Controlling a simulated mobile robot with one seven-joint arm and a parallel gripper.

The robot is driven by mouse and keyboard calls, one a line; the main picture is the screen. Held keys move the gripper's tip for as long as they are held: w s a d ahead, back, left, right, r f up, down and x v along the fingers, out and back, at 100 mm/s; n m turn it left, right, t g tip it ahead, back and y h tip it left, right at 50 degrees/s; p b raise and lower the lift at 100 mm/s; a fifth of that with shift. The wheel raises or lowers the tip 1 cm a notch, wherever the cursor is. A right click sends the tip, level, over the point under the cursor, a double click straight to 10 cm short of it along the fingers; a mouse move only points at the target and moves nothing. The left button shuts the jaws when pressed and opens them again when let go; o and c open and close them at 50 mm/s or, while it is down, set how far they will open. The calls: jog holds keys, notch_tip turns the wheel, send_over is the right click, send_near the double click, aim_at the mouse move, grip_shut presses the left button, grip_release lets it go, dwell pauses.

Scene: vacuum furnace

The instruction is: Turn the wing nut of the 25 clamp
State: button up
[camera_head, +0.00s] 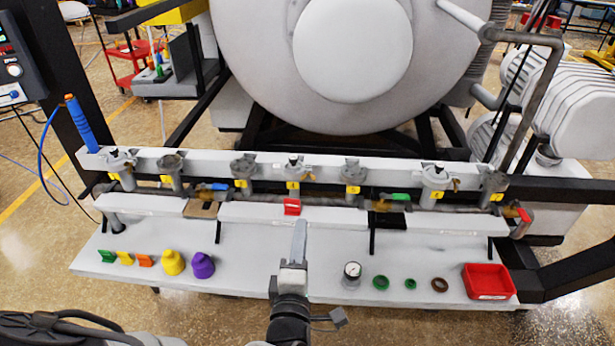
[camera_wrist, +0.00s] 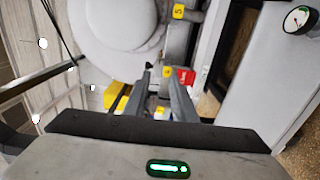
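A row of grey clamped fittings with yellow number tags runs along the white rail in the head view. No label reading 25 is legible, so I cannot tell which is the 25 clamp. The middle fitting (camera_head: 293,168) has a small brass-coloured part at its side, possibly a wing nut. Another brass part shows on the fitting to the right (camera_head: 436,177). My gripper (camera_head: 300,224) is in front of the middle fitting, below it in the picture and apart from it. In the wrist view, my gripper (camera_wrist: 158,70) has two separated fingers with nothing seen between them.
A red block (camera_head: 292,207) sits below the middle fitting; it also shows beside the fingers in the wrist view (camera_wrist: 187,77). The white shelf (camera_head: 240,262) holds coloured parts, a gauge (camera_head: 352,270) and a red tray (camera_head: 488,281). The large furnace door (camera_head: 350,60) stands behind.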

jog(key=b, duration=1)
send_near(308, 180)
jog(key=w, duration=0.8)
jog(key=shift+w+d+b, duration=0.1)
jog(key=shift+d+b, duration=0.05)
jog(key=shift+b, duration=0.25)
jog(key=shift+c, duration=0.4)
grip_shut()
